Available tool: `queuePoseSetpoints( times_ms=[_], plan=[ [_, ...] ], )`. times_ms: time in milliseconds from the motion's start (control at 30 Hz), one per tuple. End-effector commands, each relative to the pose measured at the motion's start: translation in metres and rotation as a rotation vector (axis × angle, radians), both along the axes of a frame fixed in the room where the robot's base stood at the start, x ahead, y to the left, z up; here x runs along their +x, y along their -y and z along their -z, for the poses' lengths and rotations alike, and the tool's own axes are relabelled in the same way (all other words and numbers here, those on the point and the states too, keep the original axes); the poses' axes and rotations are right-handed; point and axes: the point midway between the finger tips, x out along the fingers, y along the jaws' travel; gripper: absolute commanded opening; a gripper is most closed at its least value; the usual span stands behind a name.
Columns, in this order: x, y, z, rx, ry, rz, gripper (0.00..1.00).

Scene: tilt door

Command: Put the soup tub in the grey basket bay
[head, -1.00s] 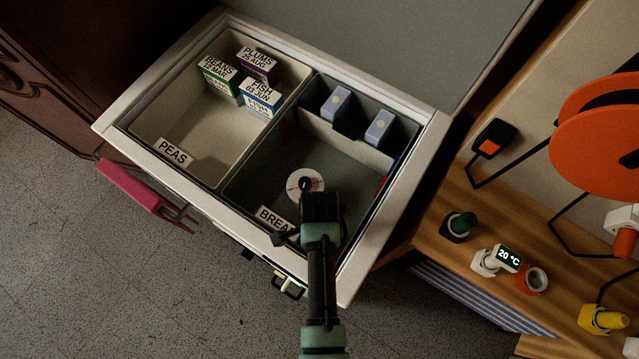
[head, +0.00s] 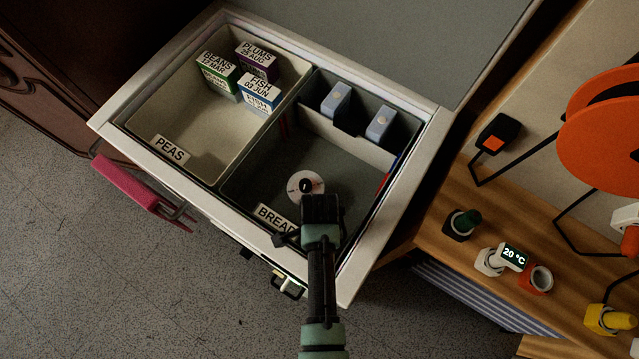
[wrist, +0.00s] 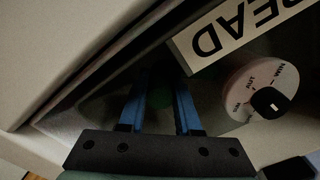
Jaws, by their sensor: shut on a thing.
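My gripper (head: 320,208) is over the front of the grey basket bay (head: 262,165), close behind its BREAD label (head: 275,217). In the wrist view its two blue fingers (wrist: 160,105) stand apart, shut on a dark, faintly greenish round thing. This looks to be the soup tub (wrist: 160,92), but it is deep in shadow and its shape is unclear. The head view hides it under my gripper. I cannot tell whether it touches the bay floor.
A white disc with a black knob (head: 305,187) shows beside my gripper. Two grey-blue blocks (head: 337,101) stand behind a divider. The cream bay (head: 150,122), labelled PEAS, holds PLUMS, BEANS and FISH boxes (head: 260,92). A wooden shelf (head: 440,225) lies right. The grey bay's left part looks clear.

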Motion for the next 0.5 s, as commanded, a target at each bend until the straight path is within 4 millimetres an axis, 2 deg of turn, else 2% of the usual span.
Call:
queuePoseSetpoints(
  times_ms=[300, 333, 500],
  plan=[
    [0.0020, -0.0001, 0.0049, 0.000, 0.005, 0.000, 0.00],
    [0.0020, -0.0001, 0.0044, 0.000, 0.005, 0.000, 0.36],
    [0.0011, -0.0001, 0.0046, 0.001, 0.003, 0.000, 0.66]
  ],
)
